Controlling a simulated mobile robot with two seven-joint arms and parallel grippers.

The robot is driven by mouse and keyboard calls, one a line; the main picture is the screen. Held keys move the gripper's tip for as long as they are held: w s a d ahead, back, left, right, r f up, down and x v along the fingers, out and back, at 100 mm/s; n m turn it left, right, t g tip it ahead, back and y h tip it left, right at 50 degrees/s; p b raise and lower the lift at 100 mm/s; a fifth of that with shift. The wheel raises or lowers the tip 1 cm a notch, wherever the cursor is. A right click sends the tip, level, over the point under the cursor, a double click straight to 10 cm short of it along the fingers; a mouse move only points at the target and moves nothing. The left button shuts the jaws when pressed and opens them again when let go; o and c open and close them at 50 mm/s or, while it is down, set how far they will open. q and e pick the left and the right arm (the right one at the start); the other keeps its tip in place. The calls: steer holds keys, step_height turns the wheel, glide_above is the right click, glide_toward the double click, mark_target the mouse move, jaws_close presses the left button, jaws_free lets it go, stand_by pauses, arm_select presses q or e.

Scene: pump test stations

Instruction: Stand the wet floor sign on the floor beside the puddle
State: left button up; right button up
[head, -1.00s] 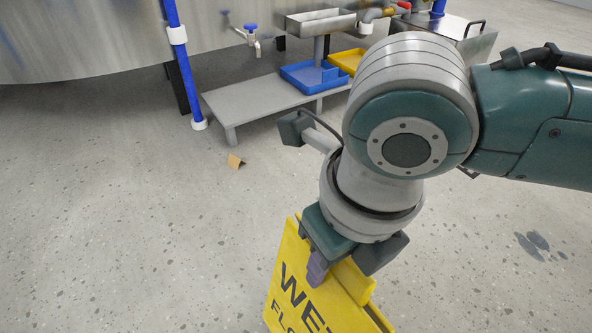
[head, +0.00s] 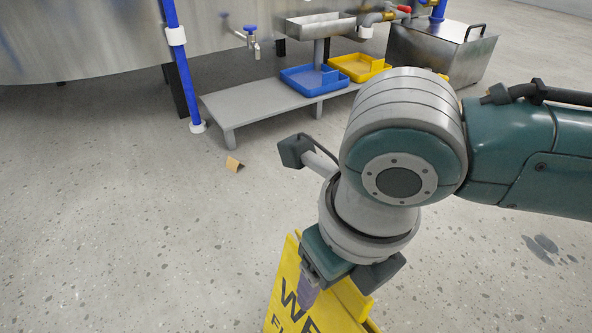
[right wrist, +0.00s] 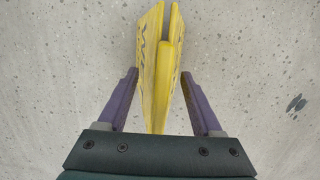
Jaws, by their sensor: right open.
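The yellow wet floor sign (head: 301,300) with dark lettering is at the bottom middle of the head view, its lower part cut off by the frame edge. In the right wrist view the sign (right wrist: 153,75) shows its two panels from above, close together at the top. My right gripper (head: 306,292) is over the sign's top; in the right wrist view its purple fingers (right wrist: 160,80) stand open on either side of the sign, with gaps between. The puddle (head: 541,248) is a dark wet patch on the floor at the right, and dark spots show in the right wrist view (right wrist: 297,103). My left gripper is out of view.
A low grey platform (head: 265,105) holds a blue tray (head: 299,80) and a yellow tray (head: 352,70). A small brown piece (head: 234,164) lies on the floor. A metal box (head: 440,50) stands at the back right. Floor around the sign looks clear.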

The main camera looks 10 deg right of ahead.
steer(key=r+p, duration=0.3)
steer(key=s+r+p, duration=0.1)
steer(key=r+p, duration=0.2)
steer(key=r, duration=0.1)
steer(key=r+p, duration=0.2)
steer(key=r, duration=0.2)
steer(key=shift+s+d+p, duration=0.2)
steer(key=shift+d+p, duration=0.05)
steer(key=shift+p, duration=0.15)
steer(key=shift+s+r+p, duration=0.15)
steer(key=shift+r+p, duration=0.3)
steer(key=shift+r, duration=0.15)
steer(key=s+a+r+m+t+y, duration=0.1)
steer(key=s+a+r+m+y, duration=0.15)
steer(key=m, duration=0.65)
steer(key=s+a+r+m+y, duration=0.1)
steer(key=s+a+m, duration=0.15)
steer(key=m, duration=0.75)
steer(key=s+d+f+m+t+h, duration=0.1)
steer(key=s+d+m+h, duration=0.3)
steer(key=d+m, duration=1)
steer(key=s+m, duration=0.2)
steer(key=m, duration=0.3)
steer(key=shift+w+f, duration=0.1)
